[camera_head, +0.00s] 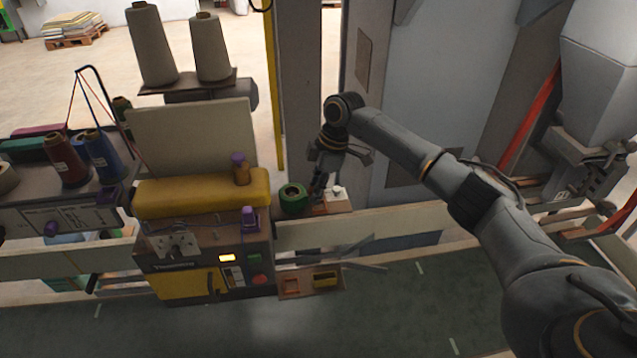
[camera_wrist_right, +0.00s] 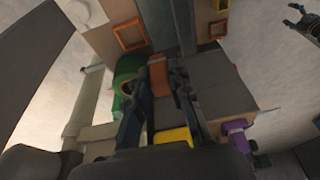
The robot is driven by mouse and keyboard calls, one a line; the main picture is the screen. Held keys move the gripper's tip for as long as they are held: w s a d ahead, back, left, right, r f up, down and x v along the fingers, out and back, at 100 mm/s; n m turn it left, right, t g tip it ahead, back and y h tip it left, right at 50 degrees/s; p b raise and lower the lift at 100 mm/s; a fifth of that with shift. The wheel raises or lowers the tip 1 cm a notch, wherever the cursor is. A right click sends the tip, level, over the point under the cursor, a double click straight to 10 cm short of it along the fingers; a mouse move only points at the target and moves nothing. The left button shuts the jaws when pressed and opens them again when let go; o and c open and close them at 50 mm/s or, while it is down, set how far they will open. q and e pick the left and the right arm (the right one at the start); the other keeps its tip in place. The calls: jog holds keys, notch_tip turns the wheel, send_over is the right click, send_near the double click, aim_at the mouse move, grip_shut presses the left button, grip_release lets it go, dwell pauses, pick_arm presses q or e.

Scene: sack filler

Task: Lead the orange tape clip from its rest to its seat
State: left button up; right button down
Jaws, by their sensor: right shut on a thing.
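My right gripper (camera_head: 322,190) points down beside a green tape roll (camera_head: 293,197) at the right end of the sewing machine. In the right wrist view its two dark fingers (camera_wrist_right: 164,78) are closed in around an orange block, which looks like the orange tape clip (camera_wrist_right: 157,75). The green roll (camera_wrist_right: 124,78) lies just left of the fingers in the wrist view. My left gripper (camera_wrist_right: 298,20) shows small at the wrist view's top right corner, fingers apart and empty.
The yellow machine arm (camera_head: 205,190) and a purple knob (camera_head: 249,218) stand left of the gripper. A white block (camera_head: 335,195) sits close on its right. The grey door lies behind.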

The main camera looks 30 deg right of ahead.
jog(key=shift+s+a+f+b, duration=1.7)
jog(key=shift+s+a+f, duration=0.9)
jog(key=shift+a, duration=0.2)
jog(key=shift+s+a+f+b, duration=1.7)
jog(key=shift+s+a+f, duration=0.75)
jog(key=shift+s+a, duration=0.25)
jog(key=shift+f+b, duration=0.8)
jog(key=shift+f, duration=1.7)
jog(key=c, duration=1.1)
grip_release()
jog(key=shift+c, duration=0.2)
